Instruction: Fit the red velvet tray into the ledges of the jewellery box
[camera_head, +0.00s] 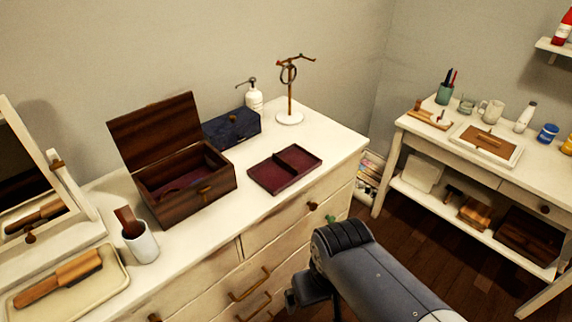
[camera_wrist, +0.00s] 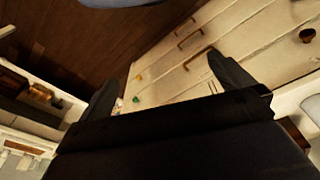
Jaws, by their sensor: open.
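The red velvet tray (camera_head: 268,176) lies flat on the dresser top, to the right of the jewellery box. It is dark red, with a divider across it. The wooden jewellery box (camera_head: 190,205) stands with its lid (camera_head: 155,130) raised at the back; its inside is dark purple-red, and the ledges are too small to make out. My gripper (camera_head: 312,292) is in front of the dresser drawers, apart from tray and box, mostly hidden by my arm. In the wrist view, its two fingers (camera_wrist: 165,85) are spread apart with nothing between them. Neither tray nor box shows clearly there.
Behind the tray stand a dark blue box (camera_head: 232,128), a white pump bottle (camera_head: 254,100) and a jewellery stand (camera_head: 290,95). A white cup (camera_head: 142,247) and a brush tray (camera_head: 75,290) are at the left. The dresser top (camera_head: 325,135) is clear right of the tray.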

